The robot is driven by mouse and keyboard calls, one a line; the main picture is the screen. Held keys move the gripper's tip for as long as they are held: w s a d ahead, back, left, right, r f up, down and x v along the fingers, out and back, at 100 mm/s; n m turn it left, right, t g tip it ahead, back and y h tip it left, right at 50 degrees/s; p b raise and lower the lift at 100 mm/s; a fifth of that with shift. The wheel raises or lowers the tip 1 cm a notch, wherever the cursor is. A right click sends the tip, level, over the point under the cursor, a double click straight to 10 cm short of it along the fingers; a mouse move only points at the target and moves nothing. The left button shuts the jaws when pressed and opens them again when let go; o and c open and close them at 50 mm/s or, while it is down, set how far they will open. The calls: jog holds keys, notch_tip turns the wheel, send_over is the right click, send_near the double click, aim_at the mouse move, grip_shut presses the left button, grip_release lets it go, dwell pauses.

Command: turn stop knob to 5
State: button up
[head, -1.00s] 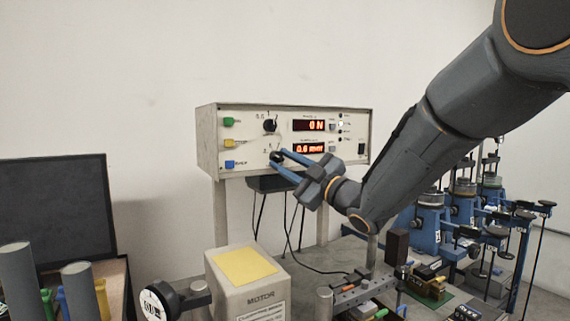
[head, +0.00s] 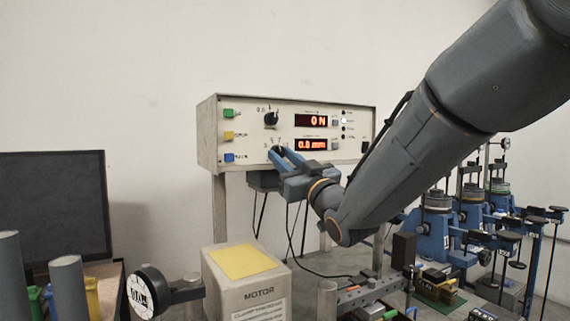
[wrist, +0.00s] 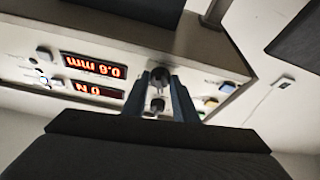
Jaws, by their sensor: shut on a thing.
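The control box (head: 207,135) stands raised on legs, with two black knobs on its front. My gripper (head: 279,152) is shut on the lower knob, which its blue fingers mostly hide in the head view. In the wrist view, which is upside down, this knob (wrist: 160,75) sits between the two fingers of my gripper (wrist: 159,82). The upper knob (head: 271,119) is free. Digits ring the knobs, but they are too small to read surely, and I cannot tell the held knob's pointer setting.
Green (head: 229,113), yellow (head: 228,135) and blue (head: 229,157) buttons line the box's left side. A grey motor block (head: 245,285) stands below, with a dial gauge (head: 142,292) beside it. Blue lever frames (head: 437,225) stand at the right. Cables hang under the box.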

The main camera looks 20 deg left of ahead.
jog(key=shift+m+t+h, duration=0.3)
jog(key=shift+m, duration=0.1)
jog(key=o, duration=1)
jog(key=shift+o, duration=0.2)
jog(key=b+v, duration=0.2)
jog(key=v, duration=0.6)
jog(key=shift+b, duration=0.35)
jog(key=shift+a, duration=0.1)
